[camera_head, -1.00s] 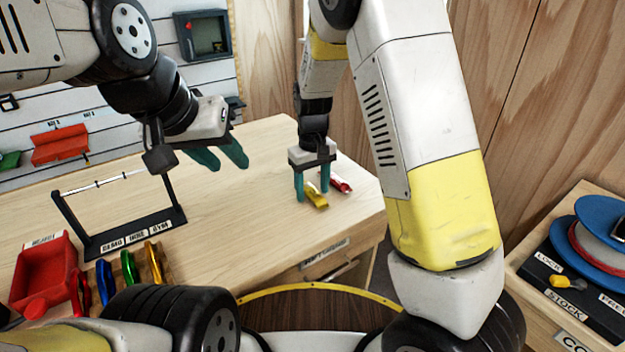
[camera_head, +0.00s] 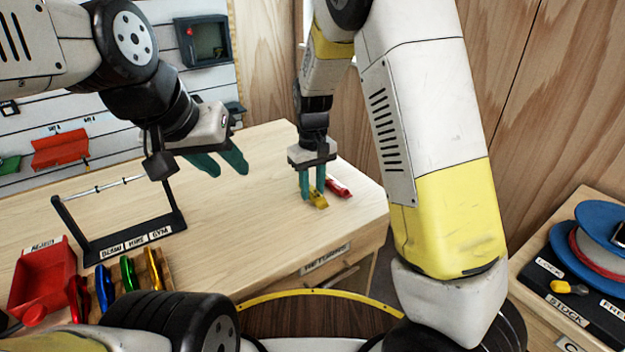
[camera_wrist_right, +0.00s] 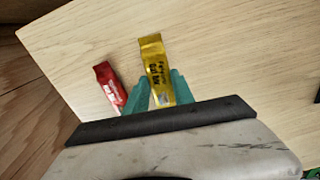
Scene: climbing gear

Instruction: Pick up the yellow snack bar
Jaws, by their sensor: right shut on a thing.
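The yellow snack bar (camera_head: 318,199) lies on the wooden table near its right end. It also shows in the right wrist view (camera_wrist_right: 156,62), printed with dark lettering. My right gripper (camera_head: 311,193) points down over it and is shut on it; in the right wrist view its teal fingers (camera_wrist_right: 160,92) sit on either side of the bar. A red snack bar (camera_head: 338,188) lies just to the right, apart from the yellow one; it is left of it in the right wrist view (camera_wrist_right: 110,86). My left gripper (camera_head: 222,165) hangs open and empty above the table.
A black stand with a bar (camera_head: 120,235) stands on the table's left part. A red bin (camera_head: 42,280) and several coloured carabiners (camera_head: 128,275) are at the front left. A side table with a blue spool (camera_head: 600,230) is at right. The table's middle is clear.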

